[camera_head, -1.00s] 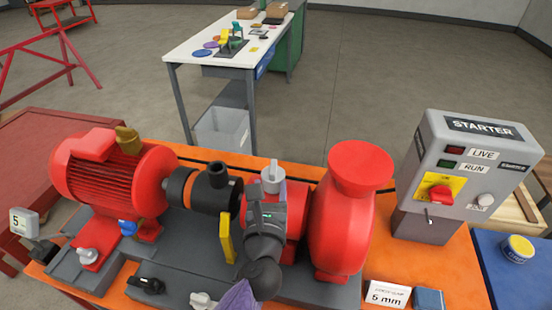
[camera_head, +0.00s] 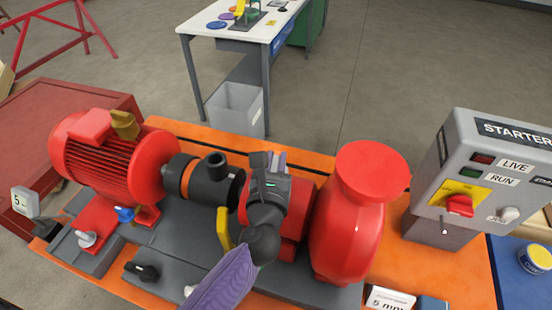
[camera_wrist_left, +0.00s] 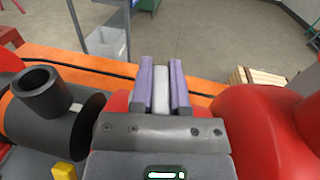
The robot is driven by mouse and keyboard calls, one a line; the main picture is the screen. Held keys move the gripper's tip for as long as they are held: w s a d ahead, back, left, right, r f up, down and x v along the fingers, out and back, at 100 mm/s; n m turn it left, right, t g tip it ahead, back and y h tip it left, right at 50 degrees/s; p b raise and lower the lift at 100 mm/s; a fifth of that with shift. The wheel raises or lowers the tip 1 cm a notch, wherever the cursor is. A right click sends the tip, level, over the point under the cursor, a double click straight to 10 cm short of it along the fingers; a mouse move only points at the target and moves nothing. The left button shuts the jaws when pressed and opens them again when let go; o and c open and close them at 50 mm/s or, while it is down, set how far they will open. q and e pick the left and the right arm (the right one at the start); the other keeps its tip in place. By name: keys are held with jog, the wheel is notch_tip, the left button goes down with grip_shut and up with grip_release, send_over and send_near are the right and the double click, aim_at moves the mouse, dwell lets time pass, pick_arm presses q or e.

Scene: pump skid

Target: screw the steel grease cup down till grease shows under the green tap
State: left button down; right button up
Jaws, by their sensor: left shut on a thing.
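My left gripper (camera_head: 270,160) reaches in over the red pump casing, between the coupling and the tall red volute. In the left wrist view its two purple fingers (camera_wrist_left: 163,85) are shut on a pale grey upright piece, which looks like the steel grease cup (camera_wrist_left: 162,92). In the head view the gripper hides most of this cup. Its lower end and any grease are hidden. I cannot make out a green tap on the skid. My right gripper is not in view.
The red motor (camera_head: 110,165) stands at left, with a blue tap (camera_head: 124,214) by its foot. A yellow handle (camera_head: 223,228) is close left of my arm. The red volute (camera_head: 350,220) stands close on the right. The starter box (camera_head: 480,170) is farther right.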

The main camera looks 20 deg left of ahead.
pick_arm(q)
jog(key=shift+h, duration=0.4)
jog(key=shift+r+m+h+p, duration=0.1)
jog(key=shift+m+h+p, duration=0.55)
jog(key=shift+m+h, duration=0.2)
jog(key=m+h, duration=0.2)
jog(key=h, duration=0.2)
jog(key=shift+d+p, duration=0.15)
jog(key=shift+p, duration=0.25)
jog(key=m+g+h, duration=0.1)
jog(key=m+h, duration=0.1)
jog(key=h, duration=0.1)
jog(key=shift+d+m, duration=0.1)
jog(key=shift+m, duration=0.25)
jog(key=shift+s+d+m+g+h+b, duration=0.1)
jog(key=shift+m+g+h+b, duration=0.2)
jog(key=shift+m+g+h, duration=0.45)
jog(key=shift+m+g+h+b, duration=0.25)
jog(key=shift+m+h+b, duration=0.1)
jog(key=shift+h, duration=0.65)
jog(key=c, duration=0.6)
grip_release()
